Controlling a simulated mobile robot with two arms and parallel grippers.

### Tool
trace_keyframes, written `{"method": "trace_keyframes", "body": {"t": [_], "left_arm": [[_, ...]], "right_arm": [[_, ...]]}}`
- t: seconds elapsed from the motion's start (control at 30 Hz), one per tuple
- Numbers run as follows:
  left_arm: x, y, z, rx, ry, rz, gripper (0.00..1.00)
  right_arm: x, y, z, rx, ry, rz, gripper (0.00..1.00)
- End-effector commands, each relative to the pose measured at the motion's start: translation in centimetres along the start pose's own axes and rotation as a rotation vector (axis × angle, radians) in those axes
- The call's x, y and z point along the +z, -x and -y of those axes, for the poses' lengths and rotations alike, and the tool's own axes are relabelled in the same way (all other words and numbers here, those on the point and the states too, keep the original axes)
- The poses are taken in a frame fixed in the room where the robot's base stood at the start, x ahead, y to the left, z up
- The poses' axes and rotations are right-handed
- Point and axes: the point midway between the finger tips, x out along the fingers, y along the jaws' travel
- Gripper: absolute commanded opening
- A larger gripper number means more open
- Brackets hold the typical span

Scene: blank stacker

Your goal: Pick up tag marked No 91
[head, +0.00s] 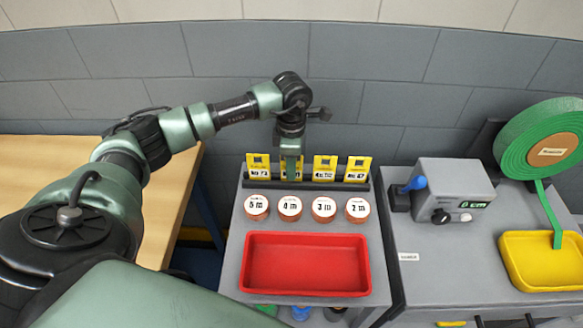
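Several yellow tags stand upright in a dark rack (308,184) at the back of the grey stand. The leftmost tag (258,166) seems to read No 73. The second tag (299,171) is mostly hidden behind my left gripper (291,176), so I cannot read its number. The third tag (325,167) has small print that I cannot read surely, and the rightmost tag (357,168) seems to read No 47. My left gripper points down at the second tag. Its fingers are too small and overlapped to show whether they are open or shut on it. My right gripper is out of view.
Several round, white-topped pieces marked in metres, one a 5 m piece (257,206), sit before the rack. A red tray (305,264) lies in front. At right are a grey device (443,192), a green reel (543,148) and a yellow tray (541,282). A grey wall stands behind.

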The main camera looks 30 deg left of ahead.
Motion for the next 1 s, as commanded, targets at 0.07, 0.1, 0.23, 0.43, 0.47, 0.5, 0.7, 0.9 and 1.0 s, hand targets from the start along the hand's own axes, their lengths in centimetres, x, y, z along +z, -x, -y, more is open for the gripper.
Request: {"method": "trace_keyframes", "body": {"t": [0.07, 0.1, 0.23, 0.43, 0.47, 0.5, 0.7, 0.9, 1.0], "left_arm": [[0.0, -0.7, 0.1, -0.003, 0.000, -0.001, 0.33], [0.0, -0.9, 0.1, -0.002, -0.001, 0.000, 0.33], [0.0, -1.1, 0.0, 0.000, -0.001, 0.001, 0.33], [0.0, -1.0, 0.0, 0.000, -0.001, 0.001, 0.05], [0.0, -1.0, 0.0, 0.000, -0.001, 0.001, 0.00], [0.0, -1.0, 0.0, 0.000, -0.001, 0.001, 0.00], [0.0, -1.0, 0.0, 0.000, -0.001, 0.001, 0.00], [0.0, -0.7, 0.0, 0.001, 0.000, 0.001, 0.00], [0.0, 0.0, -0.1, 0.002, 0.000, 0.002, 0.00]], "right_arm": [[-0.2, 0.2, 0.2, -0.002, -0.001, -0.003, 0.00], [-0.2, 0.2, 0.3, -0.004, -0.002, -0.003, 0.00], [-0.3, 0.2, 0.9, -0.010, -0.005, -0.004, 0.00], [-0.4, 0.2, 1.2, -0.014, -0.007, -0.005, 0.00], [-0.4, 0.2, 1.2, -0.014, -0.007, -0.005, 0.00], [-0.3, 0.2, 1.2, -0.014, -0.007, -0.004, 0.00], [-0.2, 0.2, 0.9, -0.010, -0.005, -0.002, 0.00], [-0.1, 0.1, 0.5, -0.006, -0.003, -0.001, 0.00], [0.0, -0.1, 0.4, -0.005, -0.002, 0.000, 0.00]]}}
